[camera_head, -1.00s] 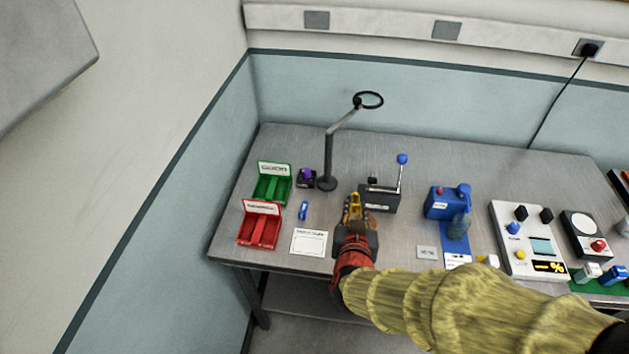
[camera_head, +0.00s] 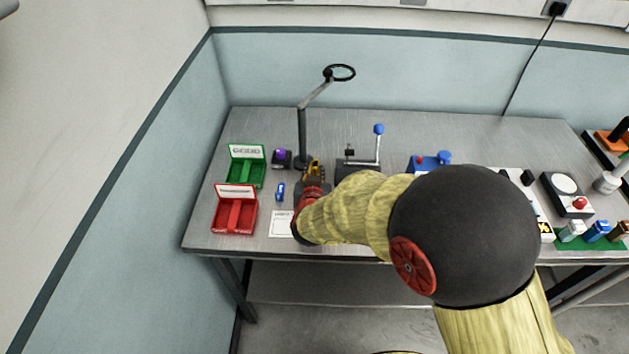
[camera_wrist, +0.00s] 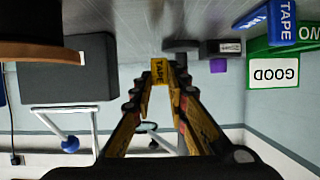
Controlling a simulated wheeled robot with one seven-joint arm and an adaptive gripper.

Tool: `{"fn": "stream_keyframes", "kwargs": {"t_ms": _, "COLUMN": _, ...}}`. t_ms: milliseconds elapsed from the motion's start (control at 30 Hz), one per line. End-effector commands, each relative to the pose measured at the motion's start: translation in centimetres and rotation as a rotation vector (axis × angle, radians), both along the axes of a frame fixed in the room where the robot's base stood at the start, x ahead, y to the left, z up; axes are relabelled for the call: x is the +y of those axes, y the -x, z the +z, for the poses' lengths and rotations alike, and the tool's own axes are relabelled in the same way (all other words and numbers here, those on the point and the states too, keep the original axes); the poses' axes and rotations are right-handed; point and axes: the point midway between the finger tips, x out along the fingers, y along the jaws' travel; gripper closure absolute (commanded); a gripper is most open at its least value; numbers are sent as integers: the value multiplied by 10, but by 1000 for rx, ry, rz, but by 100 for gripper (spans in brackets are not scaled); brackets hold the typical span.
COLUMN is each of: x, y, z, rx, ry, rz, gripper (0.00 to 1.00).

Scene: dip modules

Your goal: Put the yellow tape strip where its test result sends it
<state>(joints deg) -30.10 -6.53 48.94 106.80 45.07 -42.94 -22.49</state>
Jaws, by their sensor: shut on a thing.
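My gripper (camera_head: 314,171) is over the table, just left of the black lever device (camera_head: 346,170). In the wrist view, my gripper (camera_wrist: 161,75) is shut on the yellow tape strip (camera_wrist: 160,64), whose lettered end shows between the fingertips. The green tray (camera_head: 240,179) stands at the left, and its GOOD sign (camera_wrist: 273,73) is upside down in the wrist view. The red tray (camera_head: 234,229) stands in front of it; its sign is too small to read. No test result can be read.
A blue TAPE piece (camera_head: 280,191) and a white card (camera_head: 281,229) lie between the trays and my gripper. A purple-topped black block (camera_head: 282,157) and a ring-topped stand (camera_head: 302,140) are behind. My arm hides much of the table's right part.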

Motion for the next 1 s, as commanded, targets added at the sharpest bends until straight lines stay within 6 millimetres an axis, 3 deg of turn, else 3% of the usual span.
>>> {"fn": "stream_keyframes", "kwargs": {"t_ms": 167, "x": 0, "y": 1, "z": -31, "rx": 1, "ry": 0, "rz": -1, "gripper": 98}}
{"fn": "stream_keyframes", "kwargs": {"t_ms": 567, "x": 0, "y": 1, "z": -34, "rx": 1, "ry": 0, "rz": -1, "gripper": 98}}
{"fn": "stream_keyframes", "kwargs": {"t_ms": 600, "x": 0, "y": 1, "z": -34, "rx": 1, "ry": 0, "rz": -1, "gripper": 84}}
{"fn": "stream_keyframes", "kwargs": {"t_ms": 900, "x": 0, "y": 1, "z": -33, "rx": 1, "ry": 0, "rz": 0, "gripper": 67}}
{"fn": "stream_keyframes", "kwargs": {"t_ms": 1000, "x": 0, "y": 1, "z": -33, "rx": 1, "ry": 0, "rz": 0, "gripper": 66}}
